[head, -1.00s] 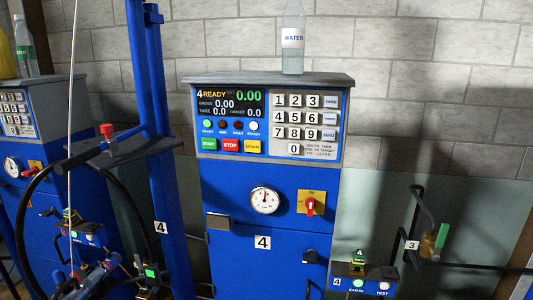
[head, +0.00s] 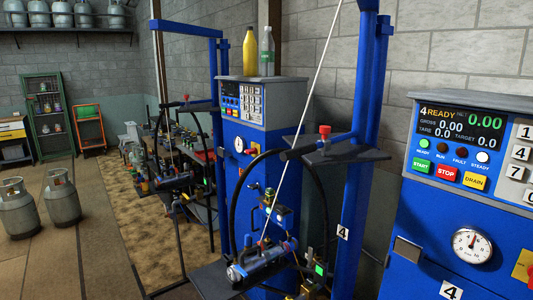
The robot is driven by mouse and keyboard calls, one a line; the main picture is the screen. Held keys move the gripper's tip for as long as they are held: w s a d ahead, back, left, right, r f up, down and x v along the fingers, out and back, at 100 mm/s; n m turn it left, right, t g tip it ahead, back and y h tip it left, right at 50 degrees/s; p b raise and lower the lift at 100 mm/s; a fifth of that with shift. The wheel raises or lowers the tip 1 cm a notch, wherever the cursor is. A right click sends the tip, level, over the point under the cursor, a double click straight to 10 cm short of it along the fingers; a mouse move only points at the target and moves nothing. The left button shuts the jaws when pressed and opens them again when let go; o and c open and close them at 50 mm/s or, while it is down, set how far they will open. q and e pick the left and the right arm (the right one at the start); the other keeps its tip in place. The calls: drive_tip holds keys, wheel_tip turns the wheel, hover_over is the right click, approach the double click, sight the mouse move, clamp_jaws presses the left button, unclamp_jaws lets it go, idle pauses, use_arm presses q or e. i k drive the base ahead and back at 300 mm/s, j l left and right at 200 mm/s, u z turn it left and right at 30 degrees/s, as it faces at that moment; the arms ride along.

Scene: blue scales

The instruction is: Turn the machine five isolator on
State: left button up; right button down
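A blue filling machine (head: 226,165) stands left of centre, behind the machine marked 4. No number can be read on it, so I cannot tell whether it is machine five. Its front has a keypad (head: 250,100), a round dial (head: 239,145) and a small yellow plate (head: 255,149) with a reddish knob, which looks like an isolator. The knob's position is too small to tell. Machine 4 (head: 410,225) is at the right, its display reading READY; its yellow isolator plate (head: 522,265) is cut off at the edge. Neither of my grippers is in view.
Blue posts (head: 360,130), a black hose and a clamp assembly (head: 260,262) stand between me and the left machine. A yellow bottle (head: 250,52) and a clear bottle (head: 267,52) are on its top. Gas cylinders (head: 62,197) stand on the floor, which has clear room at the left.

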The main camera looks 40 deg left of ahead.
sight(254, 151)
drive_tip(key=j+z, duration=0.2)
drive_tip(key=j, duration=0.85)
drive_tip(key=j+z, duration=0.2)
drive_tip(key=j, duration=0.9)
drive_tip(key=j+z, duration=0.25)
drive_tip(key=j, duration=0.8)
drive_tip(key=k, duration=0.05)
